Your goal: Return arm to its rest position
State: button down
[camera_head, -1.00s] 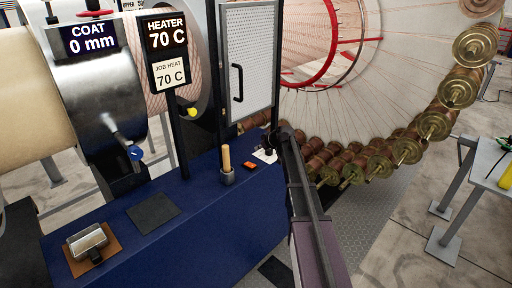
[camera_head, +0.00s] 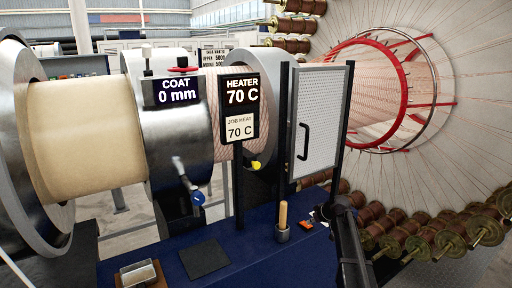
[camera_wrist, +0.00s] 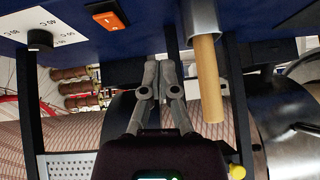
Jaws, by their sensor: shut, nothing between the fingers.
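My gripper (camera_wrist: 158,78) shows in the wrist view with its two grey fingers together and nothing between them. It is close to a blue bench (camera_wrist: 270,45), beside a wooden handle (camera_wrist: 208,80) that stands in a grey cup (camera_wrist: 201,20). In the head view my arm reaches up from the bottom edge toward the back of the blue bench (camera_head: 255,262). The gripper end is dark and small there, just right of the orange switch (camera_head: 307,224), and its fingers cannot be made out.
The wooden handle in its cup (camera_head: 283,233) stands left of my arm. A white perforated door (camera_head: 320,120) on dark posts rises behind it. Copper spools (camera_head: 420,240) on the carousel lie to the right.

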jog(key=s+a+f+m+g+h, duration=0.1)
jog(key=s+a+g, duration=0.1)
jog(key=s, duration=0.8)
jog(key=s+a+f+m+g+h, duration=0.2)
jog(key=s+a, duration=0.1)
jog(key=s, duration=0.8)
jog(key=s+a+f+m+g+h, duration=0.1)
jog(key=s+a+m+g, duration=0.1)
jog(key=s, duration=0.9)
jog(key=shift+a+f+g, duration=0.2)
jog(key=shift+a+g, duration=0.1)
jog(key=shift+a, duration=0.4)
